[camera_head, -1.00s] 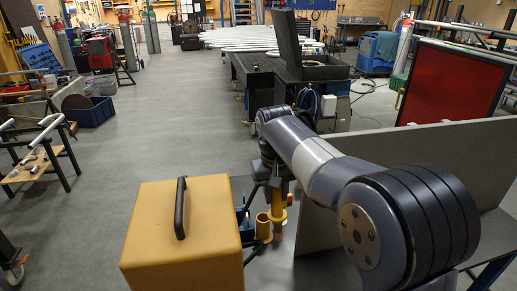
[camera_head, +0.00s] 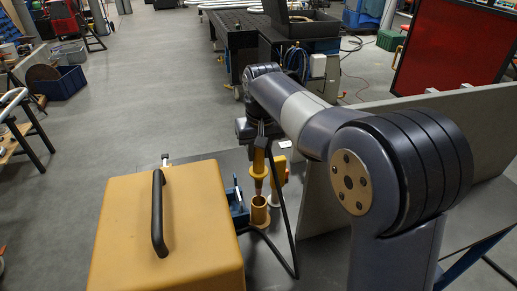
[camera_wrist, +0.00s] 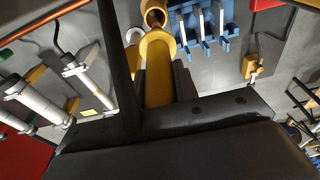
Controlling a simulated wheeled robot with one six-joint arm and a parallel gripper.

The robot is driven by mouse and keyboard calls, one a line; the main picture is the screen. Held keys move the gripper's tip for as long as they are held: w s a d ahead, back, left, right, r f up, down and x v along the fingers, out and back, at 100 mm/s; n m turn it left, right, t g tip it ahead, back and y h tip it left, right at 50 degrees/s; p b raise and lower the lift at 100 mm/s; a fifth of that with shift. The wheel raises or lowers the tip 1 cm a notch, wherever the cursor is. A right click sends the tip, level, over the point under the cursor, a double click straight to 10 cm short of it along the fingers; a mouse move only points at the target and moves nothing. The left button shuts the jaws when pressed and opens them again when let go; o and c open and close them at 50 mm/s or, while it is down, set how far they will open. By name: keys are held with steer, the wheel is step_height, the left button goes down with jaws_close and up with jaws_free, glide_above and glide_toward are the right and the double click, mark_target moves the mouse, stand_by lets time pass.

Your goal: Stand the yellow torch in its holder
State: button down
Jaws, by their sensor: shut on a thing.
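The yellow torch (camera_head: 259,163) hangs upright, nozzle down, from my gripper (camera_head: 258,143), which is shut on it. In the wrist view the torch (camera_wrist: 158,72) lies between the dark fingers of my gripper (camera_wrist: 160,92). The holder is a yellow cup (camera_head: 260,214) on the bench, right of the large yellow case. The torch's copper tip is in line with the cup's opening; I cannot tell whether it is inside the rim. In the wrist view the cup (camera_wrist: 153,9) shows just past the torch's end.
The large yellow case (camera_head: 165,235) with a black handle stands left of the cup. A blue rack (camera_head: 238,208) is close beside the cup; it also shows in the wrist view (camera_wrist: 203,30). Another yellow item (camera_head: 279,170) stands behind to the right. A grey panel (camera_head: 400,150) rises at the right.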

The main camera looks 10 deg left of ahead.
mark_target(260, 180)
steer(key=shift+f+b, duration=0.4)
steer(key=shift+f, duration=0.35)
steer(key=shift+s+d+f, duration=0.1)
steer(key=shift+s, duration=0.1)
steer(key=shift+f, duration=0.1)
steer(key=shift+f+b, duration=1.75)
steer(key=shift+f, duration=1.3)
steer(key=shift+f+b, duration=1.2)
steer(key=shift+f, duration=0.7)
steer(key=c, duration=1)
jaws_free()
